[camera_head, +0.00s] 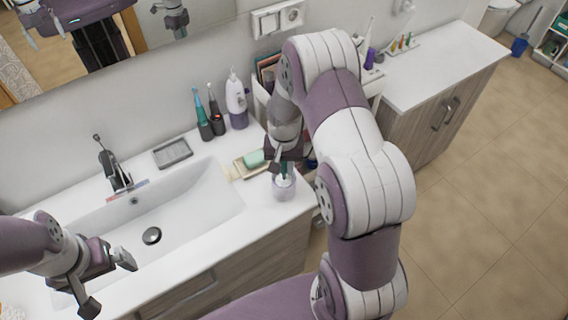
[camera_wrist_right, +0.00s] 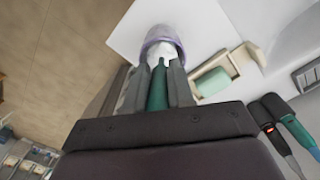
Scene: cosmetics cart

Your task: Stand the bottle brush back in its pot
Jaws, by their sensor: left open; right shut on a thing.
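The translucent lilac pot (camera_head: 284,192) stands near the right front corner of the washbasin counter. Its rim also shows in the right wrist view (camera_wrist_right: 161,31). My right gripper (camera_head: 285,163) is above the pot, shut on the green handle of the bottle brush (camera_wrist_right: 157,88). The handle points down toward the pot, and the white brush head (camera_wrist_right: 163,50) shows at the pot's mouth. How deep the head sits is hard to tell. My left gripper (camera_head: 108,283) is open and empty over the front of the basin.
A soap dish (camera_head: 240,170) with a green soap bar (camera_head: 254,159) lies just left of the pot. Electric toothbrushes (camera_head: 203,117) and a white bottle (camera_head: 237,103) stand at the wall. A grey tray (camera_head: 172,153) lies behind the basin (camera_head: 185,212). The counter's edge is close to the pot.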

